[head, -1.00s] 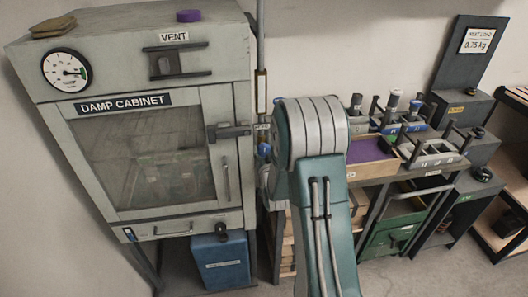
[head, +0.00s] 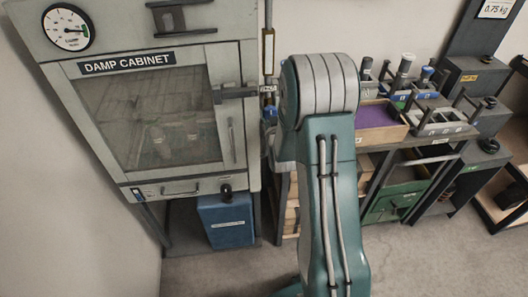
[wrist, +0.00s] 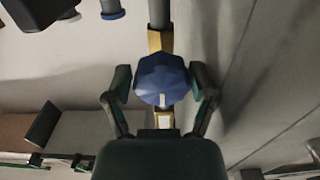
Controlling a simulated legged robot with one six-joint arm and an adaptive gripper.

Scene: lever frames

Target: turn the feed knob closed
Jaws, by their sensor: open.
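The feed knob (wrist: 161,80) is blue and faceted, with a small white mark on its lower part. In the wrist view it sits between the two fingers of my gripper (wrist: 162,92), which are open on either side of it. I cannot tell whether either finger touches it. In the head view a small blue part of the knob (head: 270,113) shows beside the cabinet, partly covered by my arm. My gripper is hidden behind my arm there.
The damp cabinet (head: 186,192) stands left of my arm, its glazed door shut. A blue box (head: 224,221) is beneath it. A vertical pipe (wrist: 159,14) runs to the knob. A bench with a purple-lined tray (head: 381,141) is at right.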

